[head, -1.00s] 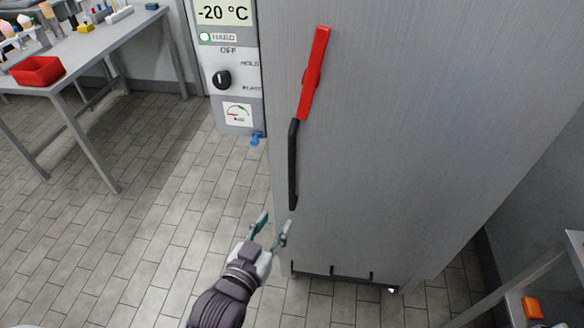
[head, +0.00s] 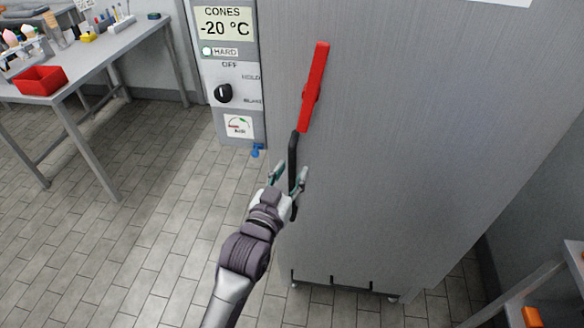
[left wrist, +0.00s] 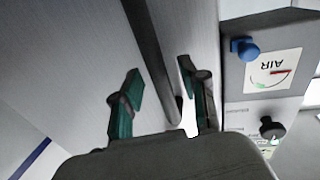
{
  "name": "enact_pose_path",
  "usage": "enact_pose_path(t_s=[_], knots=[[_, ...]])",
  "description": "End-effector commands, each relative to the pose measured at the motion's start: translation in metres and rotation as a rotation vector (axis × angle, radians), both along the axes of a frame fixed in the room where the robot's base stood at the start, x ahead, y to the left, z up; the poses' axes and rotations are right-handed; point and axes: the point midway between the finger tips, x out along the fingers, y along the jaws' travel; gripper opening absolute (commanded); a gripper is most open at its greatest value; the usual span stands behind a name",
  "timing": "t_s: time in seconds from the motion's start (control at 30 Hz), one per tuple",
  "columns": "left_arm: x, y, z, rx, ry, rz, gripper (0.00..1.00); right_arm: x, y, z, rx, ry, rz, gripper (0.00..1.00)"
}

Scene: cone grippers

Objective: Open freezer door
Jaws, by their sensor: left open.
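The grey freezer door (head: 400,150) is shut. On its left side is a handle with a red upper lever (head: 315,88) and a black lower bar (head: 292,158). My left gripper (head: 290,176) is open at the lower part of the black bar. In the left wrist view the black bar (left wrist: 150,50) runs down between the two open fingers (left wrist: 160,95), with a gap to the finger on the left; contact with the other finger is unclear. My right gripper is not in view.
A control panel (head: 229,75) reading -20 °C is left of the door, with a blue valve (head: 257,150) below. A table (head: 105,50) with a red bin (head: 40,80) stands at the left. A shelf (head: 545,285) is at the lower right. The floor between is clear.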

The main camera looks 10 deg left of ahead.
Motion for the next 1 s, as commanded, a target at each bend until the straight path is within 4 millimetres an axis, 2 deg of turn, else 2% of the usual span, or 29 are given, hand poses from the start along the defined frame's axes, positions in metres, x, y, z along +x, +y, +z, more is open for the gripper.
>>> enact_pose_path(t_s=[0.13,0.43,0.7,1.0], knots=[[0.0099,-0.0023,0.0006,0.000,-0.001,0.000,0.43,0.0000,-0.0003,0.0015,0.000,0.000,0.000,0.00],[0.0114,-0.0026,0.0001,0.000,-0.001,0.000,0.43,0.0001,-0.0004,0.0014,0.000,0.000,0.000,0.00],[0.0112,-0.0026,0.0001,0.000,-0.001,0.000,0.00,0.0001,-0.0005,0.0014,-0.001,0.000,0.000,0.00],[0.0110,-0.0026,0.0000,0.000,0.000,0.000,0.00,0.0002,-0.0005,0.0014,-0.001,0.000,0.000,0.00]])
